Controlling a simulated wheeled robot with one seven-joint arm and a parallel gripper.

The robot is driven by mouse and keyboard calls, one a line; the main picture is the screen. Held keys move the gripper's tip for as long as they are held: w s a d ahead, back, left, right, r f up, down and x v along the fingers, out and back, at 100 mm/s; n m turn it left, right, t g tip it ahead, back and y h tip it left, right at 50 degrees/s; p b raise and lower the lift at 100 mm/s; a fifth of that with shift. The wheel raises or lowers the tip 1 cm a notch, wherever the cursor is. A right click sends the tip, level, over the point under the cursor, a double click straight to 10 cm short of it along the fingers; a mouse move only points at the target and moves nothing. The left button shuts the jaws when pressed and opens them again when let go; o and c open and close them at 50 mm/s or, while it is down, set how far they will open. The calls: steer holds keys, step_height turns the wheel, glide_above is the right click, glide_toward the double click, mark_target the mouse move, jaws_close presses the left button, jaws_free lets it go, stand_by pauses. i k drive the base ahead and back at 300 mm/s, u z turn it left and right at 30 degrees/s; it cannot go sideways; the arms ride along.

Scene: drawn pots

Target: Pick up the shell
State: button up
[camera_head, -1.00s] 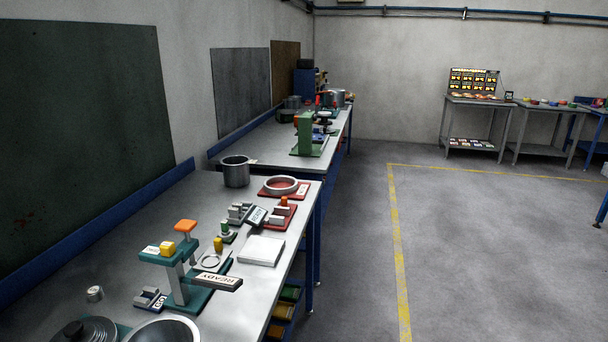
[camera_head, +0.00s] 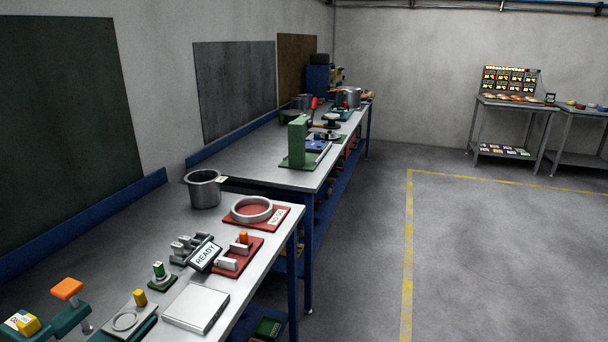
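A grey, open-topped metal cup (camera_head: 204,190) stands upright on the near bench, by its far left corner. It is the most shell-like thing on this bench, but no label I can read confirms it. A small light tag shows at its right rim. A similar grey pot (camera_head: 348,97) stands far off on the second bench. My gripper is not in view.
The near bench (camera_head: 120,240) holds a ring on a red base (camera_head: 252,209), a READY sign (camera_head: 204,255), a white block (camera_head: 195,308) and small fixtures. A green upright block (camera_head: 298,142) stands on the second bench. Grey floor (camera_head: 480,270) to the right is clear.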

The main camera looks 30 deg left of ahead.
mark_target(203, 185)
steer(key=u, duration=0.3)
steer(key=i, duration=2.2)
steer(key=u, duration=1.4)
steer(key=i, duration=1.2)
steer(key=u, duration=1.1)
